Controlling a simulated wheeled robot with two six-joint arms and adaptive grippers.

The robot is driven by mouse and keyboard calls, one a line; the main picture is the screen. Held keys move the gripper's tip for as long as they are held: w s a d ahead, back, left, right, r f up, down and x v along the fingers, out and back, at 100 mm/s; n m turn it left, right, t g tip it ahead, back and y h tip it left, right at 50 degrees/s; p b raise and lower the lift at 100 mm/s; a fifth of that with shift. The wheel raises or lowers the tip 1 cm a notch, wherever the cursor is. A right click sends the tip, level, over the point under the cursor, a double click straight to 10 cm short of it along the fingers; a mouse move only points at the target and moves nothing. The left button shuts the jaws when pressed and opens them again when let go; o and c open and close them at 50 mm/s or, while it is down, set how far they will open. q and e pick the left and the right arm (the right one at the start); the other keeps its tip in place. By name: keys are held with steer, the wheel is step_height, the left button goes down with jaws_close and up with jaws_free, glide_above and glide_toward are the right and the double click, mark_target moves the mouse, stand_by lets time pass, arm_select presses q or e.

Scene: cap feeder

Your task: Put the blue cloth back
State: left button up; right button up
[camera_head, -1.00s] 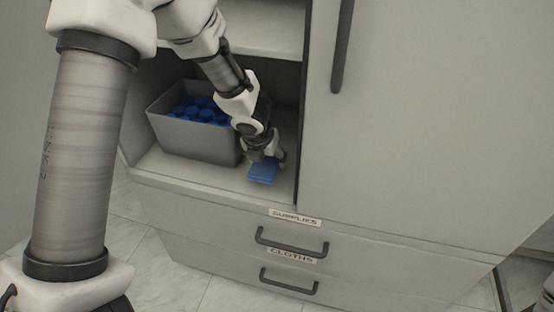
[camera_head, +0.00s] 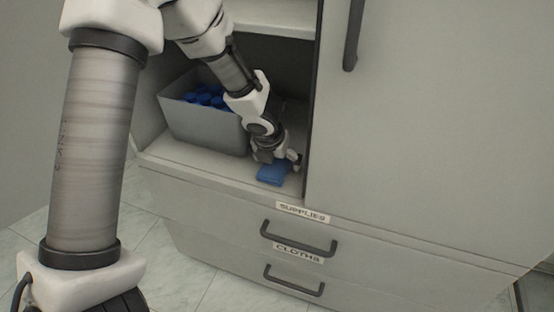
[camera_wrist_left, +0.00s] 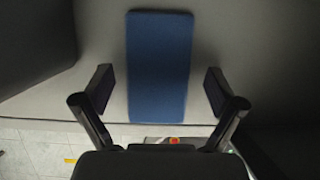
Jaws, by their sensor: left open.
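The blue cloth (camera_head: 273,174) lies folded on the cabinet's lower shelf, near its front edge and to the right of a grey bin. In the left wrist view the cloth (camera_wrist_left: 160,65) is a flat blue rectangle. My left gripper (camera_head: 279,165) is at the cloth inside the open cabinet. In the left wrist view its two fingers (camera_wrist_left: 159,90) are spread, one on each side of the cloth, with a gap to each edge. The gripper hides the back part of the cloth in the head view. My right gripper is not in view.
The grey bin (camera_head: 205,128) with several blue caps (camera_head: 207,97) stands left of my gripper. A closed cabinet door (camera_head: 430,110) is on the right. Below the shelf are two closed drawers with dark handles, labelled SUPPLIES (camera_head: 302,212) and CLOTHS (camera_head: 298,252).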

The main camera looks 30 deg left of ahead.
arm_select(q)
steer(key=shift+r, duration=0.5)
steer(key=p+v, duration=0.6)
steer(key=v, duration=0.5)
steer(key=shift+s, duration=0.25)
